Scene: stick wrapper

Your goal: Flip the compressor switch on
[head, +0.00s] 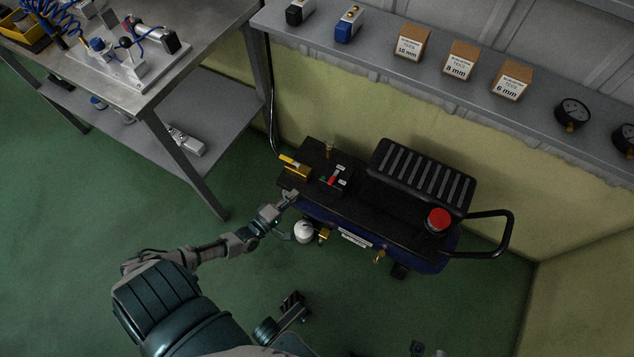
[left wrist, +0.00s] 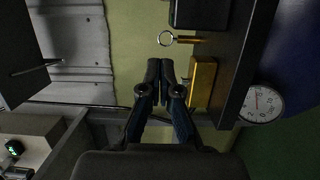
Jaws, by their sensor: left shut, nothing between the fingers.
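The blue and black compressor (head: 345,215) stands on the floor against the wall. Its switch (head: 333,181), with red and green marks, sits on the black top plate near the left end. My left gripper (head: 291,197) is shut and empty at the front left edge of the compressor, left of and below the switch. In the left wrist view its fingertips (left wrist: 161,70) are together beside a brass block (left wrist: 203,82). A black box (left wrist: 200,12) shows at the top there; the switch lever is not visible.
The brass block also shows in the head view (head: 293,167). A brass ring (left wrist: 178,39) and a gauge (left wrist: 262,104) are close by. A red knob (head: 438,219) is at the right end. A metal workbench (head: 205,88) stands left, a shelf (head: 385,50) behind. Floor in front is largely clear.

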